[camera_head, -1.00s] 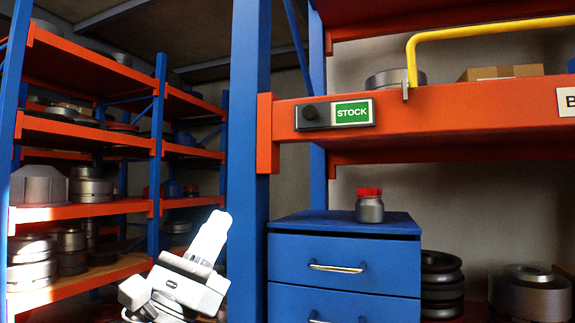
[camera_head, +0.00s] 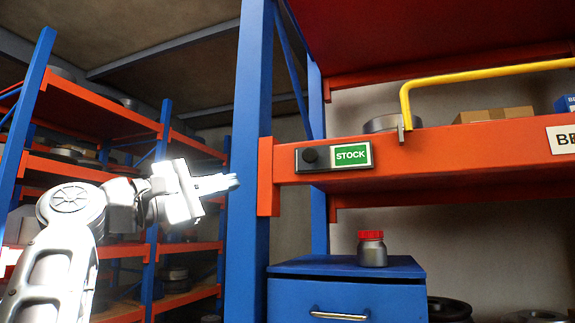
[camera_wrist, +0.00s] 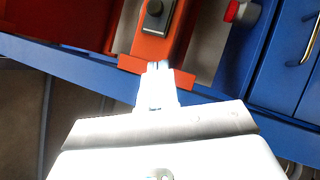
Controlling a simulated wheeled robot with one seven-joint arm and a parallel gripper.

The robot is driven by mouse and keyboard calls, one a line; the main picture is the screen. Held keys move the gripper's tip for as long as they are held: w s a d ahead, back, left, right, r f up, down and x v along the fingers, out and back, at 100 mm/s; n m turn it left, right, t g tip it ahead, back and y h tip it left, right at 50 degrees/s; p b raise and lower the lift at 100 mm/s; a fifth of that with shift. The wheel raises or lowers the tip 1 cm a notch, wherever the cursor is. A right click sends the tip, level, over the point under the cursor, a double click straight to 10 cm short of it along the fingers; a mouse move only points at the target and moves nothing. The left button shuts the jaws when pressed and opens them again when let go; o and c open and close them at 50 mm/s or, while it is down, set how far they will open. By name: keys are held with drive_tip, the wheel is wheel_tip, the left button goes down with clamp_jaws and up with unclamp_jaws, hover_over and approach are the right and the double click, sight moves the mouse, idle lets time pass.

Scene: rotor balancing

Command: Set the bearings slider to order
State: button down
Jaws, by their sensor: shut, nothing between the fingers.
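The slider is a black knob (camera_head: 310,156) on a dark plate fixed to the orange shelf beam, at the left end of its track. A green label (camera_head: 351,155) reading STOCK shows on the plate, right of the knob. The slider also shows in the wrist view (camera_wrist: 156,15), near the top. My gripper (camera_head: 236,181) is left of the slider and slightly lower, apart from it, in front of the blue upright. Its fingers are together and empty. In the wrist view the fingertips (camera_wrist: 160,68) point toward the orange beam end below the slider.
The blue upright (camera_head: 250,110) and orange beam (camera_head: 440,153) stand by my gripper. A yellow rail (camera_head: 490,70) rises from the beam. A red-capped jar (camera_head: 371,249) stands on a blue drawer cabinet (camera_head: 345,268) below. Loaded shelves (camera_head: 100,123) fill the left background.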

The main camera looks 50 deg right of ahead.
drive_tip(key=shift+d, duration=0.1)
drive_tip(key=p, duration=0.5)
approach(326, 162)
drive_tip(key=shift+w+d+r, duration=1.05)
drive_tip(key=shift+w+d, duration=0.1)
drive_tip(key=shift+d, duration=0.05)
drive_tip(key=s+b, duration=0.1)
drive_tip(key=s, duration=0.1)
drive_tip(key=s+d+b, duration=0.1)
drive_tip(key=s+b, duration=0.1)
drive_tip(key=s+d+b, duration=0.1)
drive_tip(key=s+b, duration=0.1)
drive_tip(key=shift+s+d+f, duration=0.2)
drive_tip(key=shift+s+d, duration=0.05)
drive_tip(key=shift+s, duration=0.15)
drive_tip(key=shift+s+d+r, duration=0.15)
drive_tip(key=shift+s+r, duration=0.05)
drive_tip(key=shift+s, duration=0.2)
